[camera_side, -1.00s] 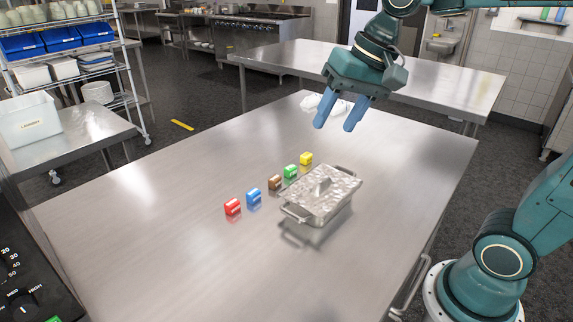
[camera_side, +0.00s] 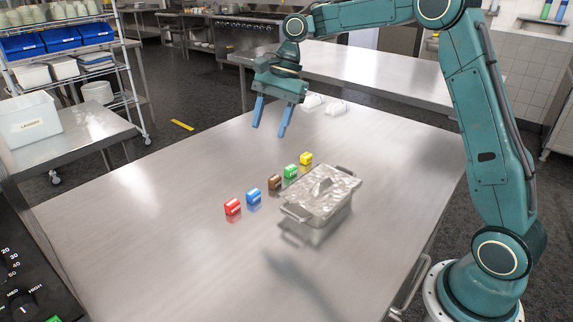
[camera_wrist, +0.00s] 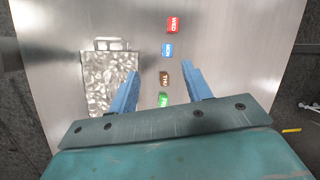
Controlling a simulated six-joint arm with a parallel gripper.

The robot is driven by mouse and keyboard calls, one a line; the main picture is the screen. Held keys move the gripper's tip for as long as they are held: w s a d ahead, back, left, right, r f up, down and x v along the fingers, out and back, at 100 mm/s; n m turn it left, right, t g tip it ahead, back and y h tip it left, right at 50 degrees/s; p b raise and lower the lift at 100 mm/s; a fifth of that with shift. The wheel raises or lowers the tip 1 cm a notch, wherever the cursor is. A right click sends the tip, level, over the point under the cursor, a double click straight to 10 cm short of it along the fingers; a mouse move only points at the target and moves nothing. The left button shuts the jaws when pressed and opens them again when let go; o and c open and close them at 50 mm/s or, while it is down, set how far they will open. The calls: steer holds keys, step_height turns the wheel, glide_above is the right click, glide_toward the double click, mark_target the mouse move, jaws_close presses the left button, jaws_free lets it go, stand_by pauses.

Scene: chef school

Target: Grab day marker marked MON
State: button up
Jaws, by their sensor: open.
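The blue day marker (camera_side: 253,196) stands in a row of coloured markers on the steel table. In the wrist view the blue marker (camera_wrist: 167,51) reads MON, between the red WED marker (camera_wrist: 172,24) and the brown THU marker (camera_wrist: 164,78). My gripper (camera_side: 268,131) is open and empty, well above the table and behind the row in the side view. In the wrist view my gripper's (camera_wrist: 160,72) fingers point toward the row, with THU between the fingertips and MON just beyond them.
A green marker (camera_side: 290,171) and a yellow marker (camera_side: 306,158) continue the row. A lidded metal pan (camera_side: 318,205) with handles stands close to the right of the row. Two white objects lie at the table's far edge. The table (camera_side: 150,235) left of the row is clear.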

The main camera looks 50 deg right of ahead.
steer(key=w+d+f+m+g, duration=0.1)
steer(key=w+d+f+m, duration=0.1)
steer(key=f, duration=0.4)
steer(key=shift+w+d+f+m+y, duration=0.3)
steer(key=shift+w+m, duration=0.2)
steer(key=shift+w, duration=0.45)
glide_above(254, 191)
steer(key=d, duration=0.2)
steer(key=shift+d+f, duration=0.2)
steer(key=shift+f, duration=3.7)
steer(key=shift+f, duration=0.1)
steer(key=shift+x, duration=2.5)
steer(key=shift+c, duration=0.4)
steer(key=c, duration=1)
